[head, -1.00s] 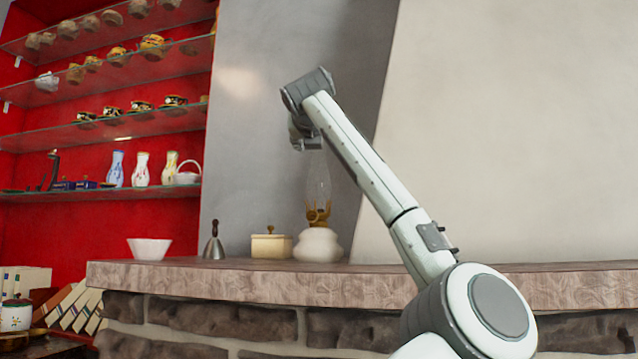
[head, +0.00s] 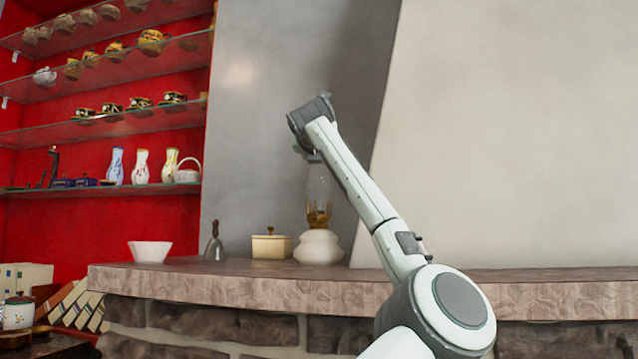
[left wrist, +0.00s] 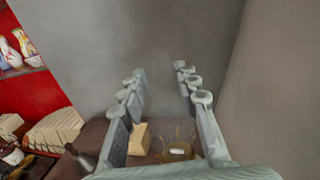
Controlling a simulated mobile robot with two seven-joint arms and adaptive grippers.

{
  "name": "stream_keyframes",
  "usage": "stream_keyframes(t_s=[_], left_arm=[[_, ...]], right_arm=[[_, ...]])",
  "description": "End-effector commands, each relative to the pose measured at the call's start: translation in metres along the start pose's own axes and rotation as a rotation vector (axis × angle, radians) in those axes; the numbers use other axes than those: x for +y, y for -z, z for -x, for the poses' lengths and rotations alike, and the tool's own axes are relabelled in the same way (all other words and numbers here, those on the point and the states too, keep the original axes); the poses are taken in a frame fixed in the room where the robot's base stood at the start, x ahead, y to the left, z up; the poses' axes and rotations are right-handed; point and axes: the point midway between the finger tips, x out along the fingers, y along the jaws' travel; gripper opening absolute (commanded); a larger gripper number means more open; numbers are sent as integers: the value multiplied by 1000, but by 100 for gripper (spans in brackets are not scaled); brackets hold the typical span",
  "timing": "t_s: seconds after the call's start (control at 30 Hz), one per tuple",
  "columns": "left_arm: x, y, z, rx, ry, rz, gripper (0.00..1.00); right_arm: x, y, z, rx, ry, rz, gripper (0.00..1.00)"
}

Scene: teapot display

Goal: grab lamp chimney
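The clear glass lamp chimney (head: 318,188) stands upright on the brass burner of an oil lamp with a round white base (head: 318,248), on the stone ledge. In the head view, one arm of mine rises from the lower right and ends just above the chimney. Its gripper is mostly hidden behind the arm. In the left wrist view, my left gripper (left wrist: 160,73) is open, with its two fingers spread apart. The glass and brass of the lamp (left wrist: 177,138) show low in the gap between them. I cannot tell whether the fingers touch the chimney.
On the stone ledge (head: 200,285), a cream lidded box (head: 271,246), a metal bell (head: 214,243) and a white bowl (head: 149,251) stand left of the lamp. Glass shelves with vases and cups (head: 140,165) line the red wall. The ledge right of the lamp looks clear.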

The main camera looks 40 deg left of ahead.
Motion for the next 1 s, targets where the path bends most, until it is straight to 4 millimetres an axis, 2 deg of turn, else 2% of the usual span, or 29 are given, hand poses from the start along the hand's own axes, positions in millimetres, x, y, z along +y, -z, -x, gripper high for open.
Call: stream_keyframes(t_s=[0.03, 0.2, 0.63, 0.77, 0.9, 0.93, 1.0], left_arm=[[0, 0, 0, 0, 0, 0, 21], [0, 0, 0, 0, 0, 0, 0], [0, -6, 0, -2, 0, 0, 0], [1, -20, 1, -2, 0, -1, 0], [2, -46, 1, -4, 0, 0, 0], [10, -47, 4, -5, -3, 4, 0], [24, -55, 10, -5, -3, 5, 0]], right_arm=[[0, 0, 0, 0, 0, 0, 40], [0, 0, 0, 0, 0, 0, 40], [0, 0, 0, -1, 0, 0, 40], [0, 0, 0, -1, 0, 0, 40], [0, 0, 1, 3, -1, 1, 40], [0, -2, -4, -2, -1, 2, 40], [0, 5, 6, 6, 1, -5, 40]])
